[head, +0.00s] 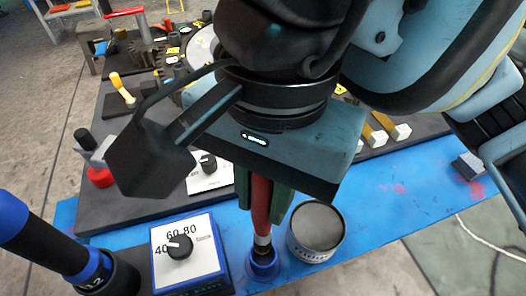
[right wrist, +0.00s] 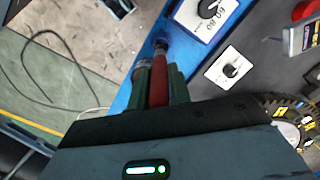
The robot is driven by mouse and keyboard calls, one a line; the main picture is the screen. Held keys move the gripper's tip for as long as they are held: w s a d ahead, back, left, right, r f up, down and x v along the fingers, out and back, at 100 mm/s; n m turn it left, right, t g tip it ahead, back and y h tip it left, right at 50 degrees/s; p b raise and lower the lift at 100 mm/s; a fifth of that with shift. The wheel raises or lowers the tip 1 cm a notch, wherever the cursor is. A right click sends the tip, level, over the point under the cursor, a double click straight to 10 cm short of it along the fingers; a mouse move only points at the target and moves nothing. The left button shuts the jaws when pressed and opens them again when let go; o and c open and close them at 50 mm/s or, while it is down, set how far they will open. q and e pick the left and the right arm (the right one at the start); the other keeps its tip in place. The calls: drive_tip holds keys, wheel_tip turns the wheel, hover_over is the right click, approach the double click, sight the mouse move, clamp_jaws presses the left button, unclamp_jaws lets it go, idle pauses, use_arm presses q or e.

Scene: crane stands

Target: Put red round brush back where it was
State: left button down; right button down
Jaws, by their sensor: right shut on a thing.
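The red round brush (head: 261,205) stands nearly upright in the head view, with its lower end at a blue round holder (head: 263,266) on the blue table edge. My right gripper (head: 262,190) is above the holder, its green fingers shut on the red handle. In the right wrist view, the red handle (right wrist: 159,88) lies between the fingers of the gripper (right wrist: 160,75), and the lower end reaches the blue strip. I cannot tell how deep the brush sits in the holder, and its bristles are hidden. My left gripper is not in view.
A grey round tin (head: 317,226) stands close to the right of the holder. A white-faced dial box (head: 187,250) is close on the left. A blue-and-black cylindrical tool (head: 55,245) stands at the lower left. The dark board (head: 120,205) behind carries several tools and knobs.

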sight(264, 230)
drive_tip(key=shift+w+f, duration=0.1)
drive_tip(key=shift+f, duration=4.35)
drive_tip(key=c, duration=1.3)
unclamp_jaws()
wheel_tip(264, 230, up, 12)
drive_tip(key=w, duration=0.1)
drive_tip(key=shift+d, duration=0.35)
